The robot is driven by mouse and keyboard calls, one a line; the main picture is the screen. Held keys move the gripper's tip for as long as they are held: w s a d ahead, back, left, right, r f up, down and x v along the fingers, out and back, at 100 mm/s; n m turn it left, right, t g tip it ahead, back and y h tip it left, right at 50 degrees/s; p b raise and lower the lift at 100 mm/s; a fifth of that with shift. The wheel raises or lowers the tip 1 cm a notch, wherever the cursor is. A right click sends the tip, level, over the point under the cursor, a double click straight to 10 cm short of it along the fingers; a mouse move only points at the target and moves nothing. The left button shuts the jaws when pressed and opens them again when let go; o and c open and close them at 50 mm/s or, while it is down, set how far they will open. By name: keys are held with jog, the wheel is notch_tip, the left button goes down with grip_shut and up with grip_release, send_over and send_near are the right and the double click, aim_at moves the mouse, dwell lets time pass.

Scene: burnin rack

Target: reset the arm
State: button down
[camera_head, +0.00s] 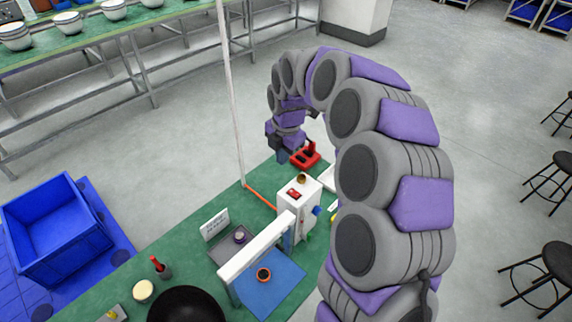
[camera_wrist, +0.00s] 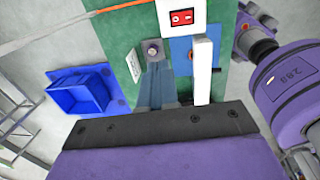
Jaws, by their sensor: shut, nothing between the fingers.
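My arm, in grey and purple segments, arches up on the right of the head view and bends down at its far end. My gripper (camera_head: 282,156) hangs there over the far end of the green bench (camera_head: 190,230), beside a red object (camera_head: 305,156). It is shut and empty. In the wrist view a purple body with a dark edge fills the bottom and hides part of the bench.
A white machine (camera_head: 293,208) with a long white bar stands on the bench near a blue mat (camera_head: 268,286) and a grey tray (camera_head: 229,250). A blue crate (camera_head: 62,228) stands left. Stools (camera_head: 558,262) stand right; open floor lies between.

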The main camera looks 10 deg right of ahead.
jog(key=d, duration=0.5)
jog(key=s+a+r+m+b, duration=0.1)
jog(key=s+a+r+m, duration=0.15)
jog(key=s+a, duration=0.25)
jog(key=s+d+f+m+g+b, duration=0.1)
jog(key=s+d+f+m+b, duration=0.1)
jog(key=s+m, duration=0.9)
jog(key=s+d+f+m+g+b, duration=0.1)
jog(key=s+f+m+b, duration=0.3)
jog(key=s+m, duration=0.7)
jog(key=shift+s+d+m+g+h, duration=0.4)
jog(key=shift+s+d, duration=0.15)
jog(key=shift+s, duration=5.9)
